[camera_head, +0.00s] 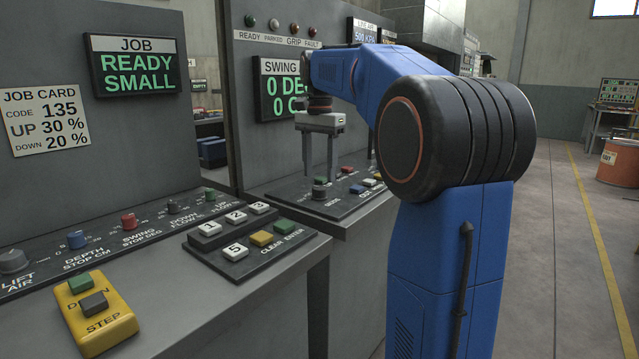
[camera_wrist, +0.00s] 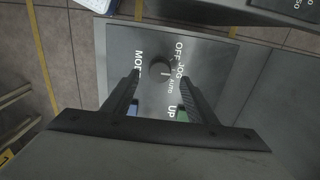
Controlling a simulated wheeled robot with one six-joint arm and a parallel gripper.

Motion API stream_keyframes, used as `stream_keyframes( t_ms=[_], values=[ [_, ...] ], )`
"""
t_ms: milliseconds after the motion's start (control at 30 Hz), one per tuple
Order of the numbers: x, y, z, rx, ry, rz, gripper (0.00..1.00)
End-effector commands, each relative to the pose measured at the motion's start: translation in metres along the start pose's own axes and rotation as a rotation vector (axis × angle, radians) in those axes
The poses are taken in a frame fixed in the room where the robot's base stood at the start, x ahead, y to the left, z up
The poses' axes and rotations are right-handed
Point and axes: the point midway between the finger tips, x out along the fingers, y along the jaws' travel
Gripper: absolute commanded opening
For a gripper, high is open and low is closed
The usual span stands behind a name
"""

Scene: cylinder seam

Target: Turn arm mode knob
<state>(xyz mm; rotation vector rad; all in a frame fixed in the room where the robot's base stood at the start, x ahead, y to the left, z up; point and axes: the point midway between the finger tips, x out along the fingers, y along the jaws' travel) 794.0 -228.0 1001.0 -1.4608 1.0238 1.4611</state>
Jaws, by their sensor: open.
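The mode knob (camera_wrist: 160,70) is a dark round knob on a grey panel in the wrist view, with MODE on one side and OFF, JOG and AUTO on the other. It also shows in the head view (camera_head: 319,191) on the right-hand console. My gripper (camera_head: 319,176) points down above it, its fingers apart. In the wrist view my gripper (camera_wrist: 158,80) has one fingertip on each side of the knob, with gaps between. A light mark shows on the knob, but its exact setting is too small to tell.
A green button (camera_wrist: 182,113) marked UP and a blue button (camera_wrist: 132,110) lie near the fingers. A red button (camera_head: 357,188) and other coloured buttons share the console. The left console carries more knobs, a keypad (camera_head: 247,233) and a yellow step pendant (camera_head: 95,318).

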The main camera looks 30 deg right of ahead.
Motion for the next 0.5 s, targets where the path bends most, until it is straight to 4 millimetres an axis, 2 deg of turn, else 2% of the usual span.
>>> stream_keyframes(
  t_ms=[200,500],
  values=[
    [0.029,0.0,0.0,0.0,-0.001,0.001,0.52],
    [0.041,0.0,0.0,0.0,0.0,0.0,0.52]
  ],
)
